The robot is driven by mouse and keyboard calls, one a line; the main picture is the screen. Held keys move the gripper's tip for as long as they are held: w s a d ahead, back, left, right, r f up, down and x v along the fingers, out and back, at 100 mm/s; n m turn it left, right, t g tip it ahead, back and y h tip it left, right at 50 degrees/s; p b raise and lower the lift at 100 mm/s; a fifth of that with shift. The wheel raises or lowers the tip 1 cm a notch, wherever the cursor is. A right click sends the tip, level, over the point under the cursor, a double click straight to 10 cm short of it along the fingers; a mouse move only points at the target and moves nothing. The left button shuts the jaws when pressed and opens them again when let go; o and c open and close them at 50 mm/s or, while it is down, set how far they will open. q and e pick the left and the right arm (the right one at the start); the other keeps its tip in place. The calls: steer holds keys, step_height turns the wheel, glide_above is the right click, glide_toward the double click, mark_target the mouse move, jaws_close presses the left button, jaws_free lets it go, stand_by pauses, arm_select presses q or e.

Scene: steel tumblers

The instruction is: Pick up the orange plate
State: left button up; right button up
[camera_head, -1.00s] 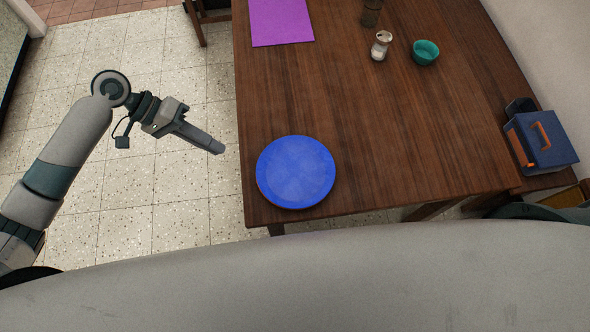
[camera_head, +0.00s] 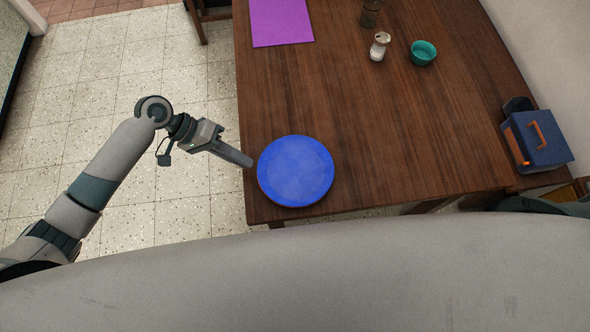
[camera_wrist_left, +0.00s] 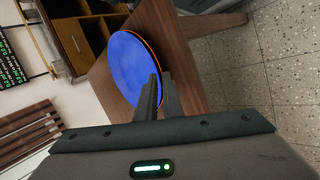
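The plate (camera_head: 296,171) has a blue top and lies at the near left corner of the wooden table. In the left wrist view the same plate (camera_wrist_left: 126,62) shows a thin orange edge around the blue. My left gripper (camera_head: 250,163) is just left of the plate, by the table's left edge, its fingers pointing at the rim. My right gripper is not in view.
The wooden table (camera_head: 400,140) is clear right of the plate. A purple mat (camera_head: 281,22), a glass (camera_head: 370,13), a shaker (camera_head: 380,46) and a teal bowl (camera_head: 423,53) are farther back. A blue box with an orange handle (camera_head: 538,140) stands at the right edge.

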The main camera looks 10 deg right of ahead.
mark_target(256, 173)
arm_select(q)
steer(key=shift+s+d+f+p, duration=0.15)
steer(key=shift+d+p, duration=0.15)
steer(key=p+x, duration=0.1)
steer(key=x, duration=0.2)
steer(key=shift+d, duration=0.1)
steer(key=shift+s+d+f, duration=0.2)
steer(key=shift+d+f, duration=0.05)
steer(key=shift+f, duration=0.2)
jaws_close()
steer(key=shift+w+r, duration=0.1)
steer(key=shift+r, duration=0.05)
